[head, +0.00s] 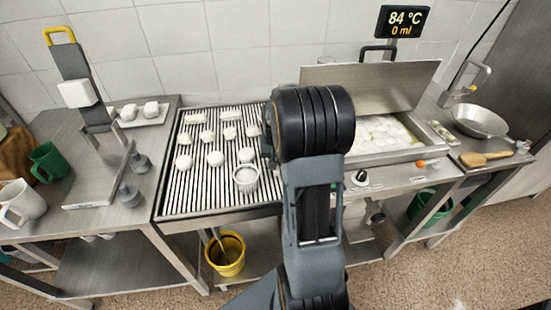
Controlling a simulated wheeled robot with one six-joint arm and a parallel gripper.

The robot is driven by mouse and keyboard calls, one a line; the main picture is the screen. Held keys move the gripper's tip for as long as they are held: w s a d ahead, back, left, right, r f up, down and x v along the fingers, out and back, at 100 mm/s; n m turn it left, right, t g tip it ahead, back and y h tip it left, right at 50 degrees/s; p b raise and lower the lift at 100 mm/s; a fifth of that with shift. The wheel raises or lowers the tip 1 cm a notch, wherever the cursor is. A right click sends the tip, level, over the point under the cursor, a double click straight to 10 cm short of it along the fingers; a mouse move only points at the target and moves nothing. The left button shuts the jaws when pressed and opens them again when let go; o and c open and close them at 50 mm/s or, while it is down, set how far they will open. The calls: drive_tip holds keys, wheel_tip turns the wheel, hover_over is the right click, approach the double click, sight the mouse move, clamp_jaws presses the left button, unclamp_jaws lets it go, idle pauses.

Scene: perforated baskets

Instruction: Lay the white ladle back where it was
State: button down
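A white, round, ribbed or perforated cup (245,178) shows over the front right of the slatted rack, just left of my arm. It may be the bowl of the white ladle, but I see no handle and cannot tell whether it rests on the rack or hangs above it. My arm rises through the middle of the head view and its dark wrist covers the area right of the cup. My gripper's fingers are hidden behind it, so whether it holds anything does not show.
The slatted rack (185,205) carries several white lumps. Right of it, a steel vat (400,154) with a raised lid (370,80) holds white pieces in liquid. A metal bowl (480,121) and wooden paddle (485,158) lie far right. A yellow bucket (228,262) stands below.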

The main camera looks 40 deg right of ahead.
drive_tip(key=shift+f+b, duration=0.35)
drive_tip(key=shift+f, duration=0.25)
idle(0.7)
drive_tip(key=c, duration=0.9)
unclamp_jaws()
wheel_tip(320, 180, up, 14)
drive_tip(key=shift+s+f+p, duration=0.1)
drive_tip(key=shift+p, duration=0.2)
